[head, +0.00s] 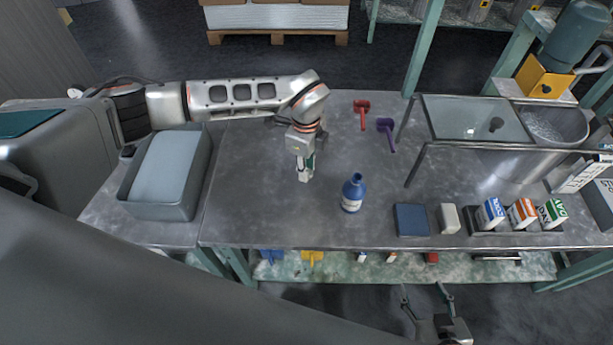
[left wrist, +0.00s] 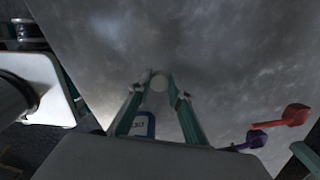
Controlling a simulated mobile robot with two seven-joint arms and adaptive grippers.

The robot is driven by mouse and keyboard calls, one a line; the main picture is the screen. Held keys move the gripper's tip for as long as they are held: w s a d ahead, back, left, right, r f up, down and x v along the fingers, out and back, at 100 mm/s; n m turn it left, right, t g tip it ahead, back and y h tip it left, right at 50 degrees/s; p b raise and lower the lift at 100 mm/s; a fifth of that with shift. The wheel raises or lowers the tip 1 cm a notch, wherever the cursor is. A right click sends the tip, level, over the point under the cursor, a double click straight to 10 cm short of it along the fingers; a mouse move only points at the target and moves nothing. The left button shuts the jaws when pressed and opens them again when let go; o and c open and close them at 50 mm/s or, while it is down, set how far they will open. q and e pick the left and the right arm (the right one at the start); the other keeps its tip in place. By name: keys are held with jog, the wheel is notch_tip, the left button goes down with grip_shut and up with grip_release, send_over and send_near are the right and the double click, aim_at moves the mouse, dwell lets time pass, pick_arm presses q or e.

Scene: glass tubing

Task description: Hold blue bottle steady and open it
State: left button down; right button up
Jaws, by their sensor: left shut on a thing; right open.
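The blue bottle (head: 352,196) stands upright on the grey metal table, with a white label on its front. Its top looks narrow and blue, and I see no separate cap on it. In the left wrist view the bottle (left wrist: 142,122) shows partly behind a finger. My left gripper (head: 305,173) is above the table to the left of the bottle, apart from it. It is shut on a small pale round piece (left wrist: 159,83) that looks like a cap. My right gripper (head: 423,288) is open and empty, low in front of the table's front edge.
A grey bin (head: 168,209) stands at the left. Red (head: 362,108) and purple (head: 386,128) tools lie behind. A blue block (head: 410,219), a pale block (head: 450,219) and small cartons (head: 522,212) sit to the right. A metal rack (head: 475,145) stands at the back right.

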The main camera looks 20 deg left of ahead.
pick_arm(q)
jog(key=shift+f, duration=2)
jog(key=shift+f, duration=0.1)
jog(key=c, duration=1.8)
grip_release()
jog(key=shift+c, duration=0.2)
notch_tip(320, 180, up, 12)
jog(key=shift+r, duration=0.15)
